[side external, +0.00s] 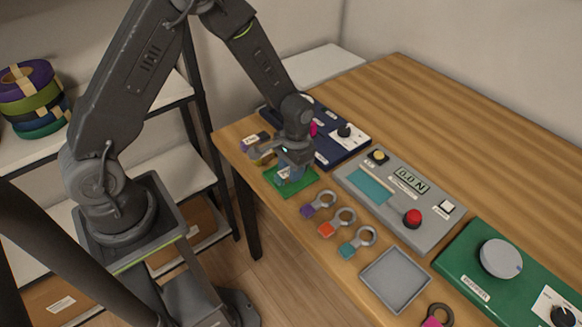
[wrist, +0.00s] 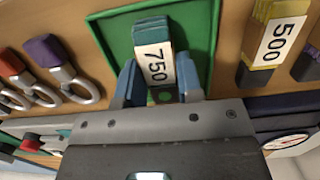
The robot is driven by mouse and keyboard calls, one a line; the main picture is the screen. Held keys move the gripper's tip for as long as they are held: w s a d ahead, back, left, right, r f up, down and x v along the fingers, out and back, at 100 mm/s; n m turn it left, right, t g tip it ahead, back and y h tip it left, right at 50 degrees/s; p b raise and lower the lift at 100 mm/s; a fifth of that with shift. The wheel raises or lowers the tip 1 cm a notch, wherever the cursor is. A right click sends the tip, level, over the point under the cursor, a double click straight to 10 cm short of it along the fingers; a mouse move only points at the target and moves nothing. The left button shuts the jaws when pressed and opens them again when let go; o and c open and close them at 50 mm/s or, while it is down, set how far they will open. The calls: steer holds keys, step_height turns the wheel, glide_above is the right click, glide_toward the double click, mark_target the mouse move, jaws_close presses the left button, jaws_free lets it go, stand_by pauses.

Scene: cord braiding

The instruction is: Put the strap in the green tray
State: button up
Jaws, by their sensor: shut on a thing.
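The teal strap (wrist: 150,33), with a white "750" label, is between the blue fingers of my gripper (wrist: 159,82) in the wrist view. My gripper is shut on it. The green tray (wrist: 198,22) lies behind and around the strap in that view, with its raised rim showing. In the side external view my gripper (side external: 292,176) points down over the green tray (side external: 271,179) near the table's edge. The strap is mostly hidden there. I cannot tell whether it touches the tray floor.
A yellow strap labelled "500" (wrist: 268,45) lies beside the tray. Rings with purple, orange and teal (side external: 346,249) tabs lie in a row, near an empty grey tray (side external: 394,281). A grey panel (side external: 405,226) and a dark blue panel (side external: 338,152) stand close by.

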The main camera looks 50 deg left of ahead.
steer(key=o, duration=1.1)
steer(key=shift+c, duration=0.2)
step_height(320, 180, up, 11)
stand_by(0.5)
steer(key=s+r+t, duration=0.7)
steer(key=s+r, duration=1)
steer(key=r, duration=0.1)
steer(key=shift+d, duration=0.45)
